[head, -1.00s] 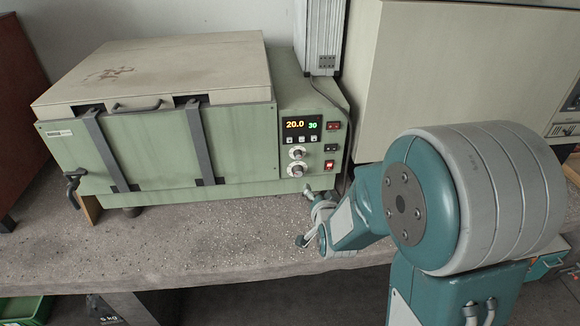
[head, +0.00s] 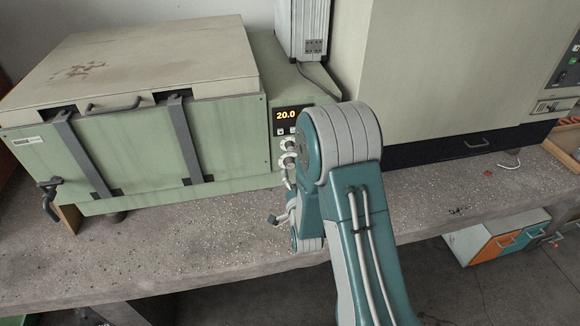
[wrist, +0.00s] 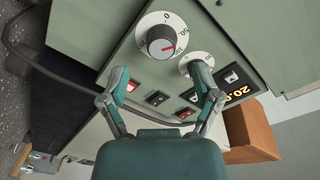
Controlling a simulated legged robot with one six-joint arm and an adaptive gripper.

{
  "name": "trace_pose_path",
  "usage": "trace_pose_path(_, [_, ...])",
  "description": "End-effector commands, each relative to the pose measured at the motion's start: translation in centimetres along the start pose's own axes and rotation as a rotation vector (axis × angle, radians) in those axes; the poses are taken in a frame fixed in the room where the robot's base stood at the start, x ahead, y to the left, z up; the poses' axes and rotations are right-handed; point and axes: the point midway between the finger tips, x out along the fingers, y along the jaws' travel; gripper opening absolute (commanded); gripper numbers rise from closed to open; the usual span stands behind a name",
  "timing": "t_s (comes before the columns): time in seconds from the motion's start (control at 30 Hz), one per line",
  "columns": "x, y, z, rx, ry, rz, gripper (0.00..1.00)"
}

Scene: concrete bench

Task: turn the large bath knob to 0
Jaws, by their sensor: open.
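The large bath knob (wrist: 161,42) is black and grey on a round white numbered dial in the wrist view. Its red mark points right and slightly down in the picture, away from the 0 at the dial's top. In the head view this knob (head: 288,161) is the lower of two, partly beside my arm. My gripper (wrist: 159,79) is open and empty, its fingers spread below the large knob in the wrist view and apart from it. The right finger partly covers the smaller dial (wrist: 196,62). In the head view my arm hides much of the panel.
The knobs sit on the green bath's (head: 150,150) front panel, under a display (head: 286,115) reading 20.0. Several rocker switches (wrist: 157,98) line the panel. A grey cable (wrist: 40,68) hangs beside it. A large beige cabinet (head: 450,75) stands to the right.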

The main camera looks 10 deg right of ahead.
Motion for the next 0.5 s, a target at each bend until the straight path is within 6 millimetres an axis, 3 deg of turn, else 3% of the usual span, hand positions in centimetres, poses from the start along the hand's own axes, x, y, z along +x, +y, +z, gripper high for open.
trace_pose_path(0.23, [4.0, 0.0, 0.0, 0.0, 0.001, -0.001, 0.81])
trace_pose_path(0.5, [5.1, 0.0, -0.1, 0.0, 0.0, 0.0, 0.81])
